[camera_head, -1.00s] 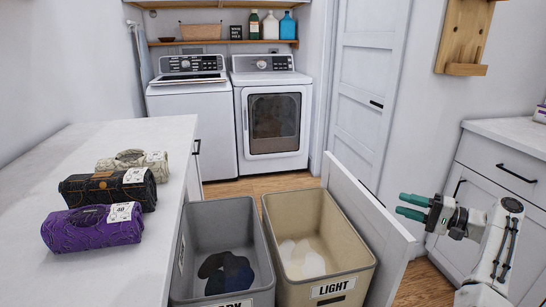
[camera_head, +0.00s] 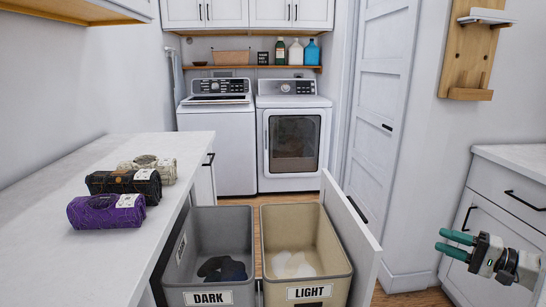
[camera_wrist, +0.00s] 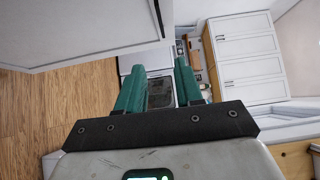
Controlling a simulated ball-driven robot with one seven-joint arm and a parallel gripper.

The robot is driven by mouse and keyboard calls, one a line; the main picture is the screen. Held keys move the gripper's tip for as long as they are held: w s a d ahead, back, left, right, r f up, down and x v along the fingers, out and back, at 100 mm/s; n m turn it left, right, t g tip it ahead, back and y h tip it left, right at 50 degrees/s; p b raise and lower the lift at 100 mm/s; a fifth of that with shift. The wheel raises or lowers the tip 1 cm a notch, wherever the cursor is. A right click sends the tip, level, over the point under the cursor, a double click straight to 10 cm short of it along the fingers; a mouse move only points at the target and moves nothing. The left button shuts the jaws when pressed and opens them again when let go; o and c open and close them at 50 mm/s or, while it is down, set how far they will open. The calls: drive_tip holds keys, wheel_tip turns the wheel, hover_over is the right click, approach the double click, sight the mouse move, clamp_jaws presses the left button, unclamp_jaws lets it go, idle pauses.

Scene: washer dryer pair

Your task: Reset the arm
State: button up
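My gripper (camera_head: 457,246) is at the right of the head view, in front of the right-hand cabinet. Its two green fingers point left and are spread apart with nothing between them. In the wrist view my gripper (camera_wrist: 160,88) also shows open and empty, with the washer and dryer far beyond the fingers. Only the end of my arm shows in the head view; the rest is out of frame.
A grey DARK bin (camera_head: 208,296) and a beige LIGHT bin (camera_head: 309,292) hold clothes, with a white panel (camera_head: 352,240) beside them. Rolled bundles lie on the left counter (camera_head: 60,260). The washer (camera_head: 218,150), dryer (camera_head: 293,145) and door (camera_head: 375,120) are behind. A cabinet (camera_head: 500,225) stands at right.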

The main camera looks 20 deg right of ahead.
drive_tip(key=s+a+f+n+g+h, duration=0.1)
drive_tip(key=s+a+f+n+g, duration=0.3)
drive_tip(key=a+f, duration=0.65)
drive_tip(key=s+a+f+g+h, duration=0.15)
drive_tip(key=a+f+g, duration=0.35)
drive_tip(key=a+f, duration=0.55)
drive_tip(key=s+a+f+n+g+h, duration=0.1)
drive_tip(key=s+a+n+g+h, duration=0.1)
drive_tip(key=s+a, duration=0.5)
drive_tip(key=s+a+f+n+g+h, duration=0.1)
drive_tip(key=s+a+n+g+h, duration=0.2)
drive_tip(key=s, duration=1.1)
drive_tip(key=a+n+g, duration=0.1)
drive_tip(key=a+n, duration=0.2)
drive_tip(key=a, duration=0.2)
drive_tip(key=shift+f+h, duration=0.35)
drive_tip(key=shift+f, duration=0.05)
drive_tip(key=shift+o, duration=0.4)
wheel_tip(320, 180, up, 16)
drive_tip(key=p, duration=1.5)
drive_tip(key=shift+s+a+f, duration=0.15)
drive_tip(key=shift+s, duration=0.15)
